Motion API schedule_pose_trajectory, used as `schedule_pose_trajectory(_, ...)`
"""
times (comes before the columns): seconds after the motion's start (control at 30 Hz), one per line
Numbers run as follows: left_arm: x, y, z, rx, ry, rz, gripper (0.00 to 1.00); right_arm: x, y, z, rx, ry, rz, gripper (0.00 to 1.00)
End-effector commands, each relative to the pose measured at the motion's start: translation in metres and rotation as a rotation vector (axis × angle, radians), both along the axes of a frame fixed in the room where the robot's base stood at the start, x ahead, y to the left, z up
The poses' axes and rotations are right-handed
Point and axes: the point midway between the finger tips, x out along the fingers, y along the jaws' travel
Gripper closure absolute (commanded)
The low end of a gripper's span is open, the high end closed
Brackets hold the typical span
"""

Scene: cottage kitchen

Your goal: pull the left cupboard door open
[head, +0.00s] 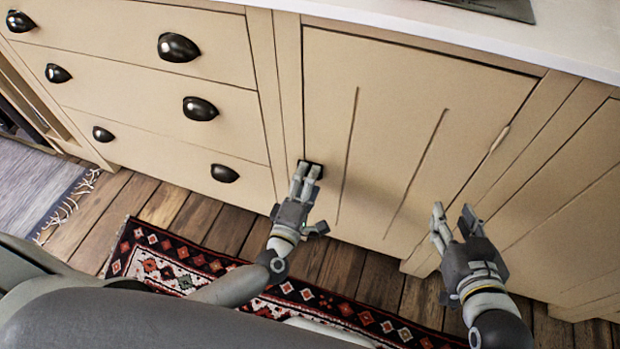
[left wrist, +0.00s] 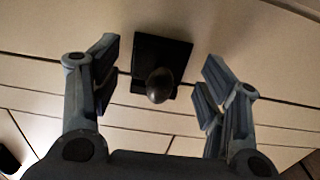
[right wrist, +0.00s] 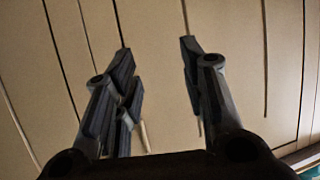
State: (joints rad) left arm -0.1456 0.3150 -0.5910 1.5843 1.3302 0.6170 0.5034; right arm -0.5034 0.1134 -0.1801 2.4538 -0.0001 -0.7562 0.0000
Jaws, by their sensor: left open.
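The left cupboard door (head: 400,110) is a cream panel with vertical grooves, and it looks shut. Its dark knob on a square black plate shows in the left wrist view (left wrist: 160,85), between the open fingers of my left gripper (left wrist: 160,80). In the head view my left gripper (head: 306,172) is at the door's left edge and covers most of the knob. The fingers stand on either side of the knob and do not visibly touch it. My right gripper (head: 452,218) is open and empty, in front of the door's lower right part; it also shows in the right wrist view (right wrist: 155,75).
Drawers with black cup pulls (head: 179,47) are left of the door. A white worktop (head: 570,35) runs above. A patterned rug (head: 180,262) lies on the wooden floor (head: 190,210) below. More cream panelling (head: 570,200) is on the right.

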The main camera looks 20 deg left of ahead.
Motion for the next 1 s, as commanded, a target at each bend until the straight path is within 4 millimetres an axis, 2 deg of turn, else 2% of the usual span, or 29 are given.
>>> schedule_pose_trajectory(0.17, 0.0118, -0.0007, 0.0001, 0.0, 0.0, 0.0, 0.32, 0.0043, 0.0022, 0.0074, 0.011, -0.044, 0.003, 0.62)
schedule_pose_trajectory(0.43, 0.0125, -0.0006, 0.0001, 0.0, 0.001, 0.0, 0.32, 0.0047, 0.0024, 0.0086, 0.012, -0.049, 0.003, 0.62)
schedule_pose_trajectory(0.93, 0.0122, -0.0005, -0.0002, 0.0, 0.001, 0.0, 0.96, 0.0047, 0.0024, 0.0084, 0.012, -0.049, 0.003, 0.62)
schedule_pose_trajectory(1.0, 0.0119, -0.0005, -0.0002, 0.0, 0.001, 0.0, 0.97, 0.0047, 0.0024, 0.0084, 0.011, -0.048, 0.003, 0.62)
